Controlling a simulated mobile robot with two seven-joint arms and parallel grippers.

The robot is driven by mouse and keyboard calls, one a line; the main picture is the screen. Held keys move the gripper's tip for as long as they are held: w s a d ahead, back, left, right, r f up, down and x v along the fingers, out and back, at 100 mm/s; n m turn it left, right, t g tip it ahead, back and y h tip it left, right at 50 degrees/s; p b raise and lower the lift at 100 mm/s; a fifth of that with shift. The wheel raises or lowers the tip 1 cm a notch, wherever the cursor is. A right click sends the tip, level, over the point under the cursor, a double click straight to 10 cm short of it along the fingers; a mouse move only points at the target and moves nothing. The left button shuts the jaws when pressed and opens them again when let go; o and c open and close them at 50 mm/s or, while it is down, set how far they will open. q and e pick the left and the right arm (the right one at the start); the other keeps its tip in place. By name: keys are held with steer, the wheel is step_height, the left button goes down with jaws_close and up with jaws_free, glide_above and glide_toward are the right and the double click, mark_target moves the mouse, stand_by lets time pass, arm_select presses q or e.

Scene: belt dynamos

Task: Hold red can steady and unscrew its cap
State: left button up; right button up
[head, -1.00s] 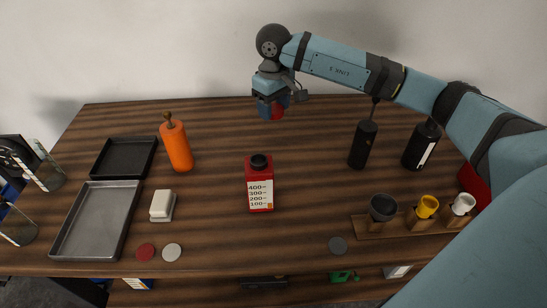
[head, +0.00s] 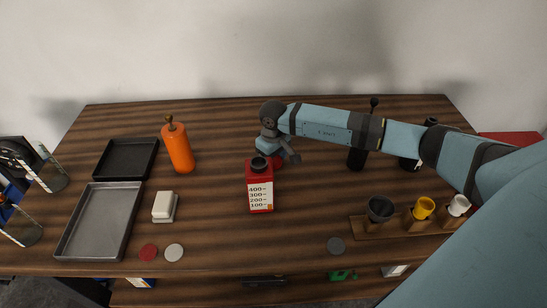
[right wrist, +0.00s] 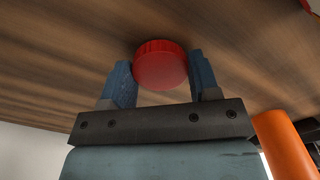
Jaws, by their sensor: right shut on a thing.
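The red can (head: 259,190) stands upright near the middle of the table, with a white number label facing me. Its black neck (head: 259,163) shows a dark round top with no red cap on it. My right gripper (head: 274,158) is low, just behind the can and to its right. It is shut on a round red cap (right wrist: 160,62) with a ribbed edge, seen between the blue fingers in the right wrist view. In the head view the cap (head: 278,162) is partly hidden. I cannot tell whether the cap touches the table.
An orange bottle (head: 177,148), a white block (head: 164,206) and two trays, black (head: 126,158) and grey (head: 73,252), are left. Red (head: 148,252) and grey discs lie in front. A cup rack (head: 362,229) and dark bottles are right. The table around the can is mostly clear.

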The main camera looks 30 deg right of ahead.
mark_target(274, 160)
steer(key=shift+f, duration=0.25)
steer(key=shift+f+b, duration=0.2)
steer(key=shift+b, duration=0.1)
steer(key=o, duration=1)
steer(key=shift+r, duration=0.1)
steer(key=shift+r+p, duration=0.3)
steer(key=shift+p, duration=0.15)
steer(key=shift+r+b, duration=0.95)
steer(key=shift+r, duration=4.95)
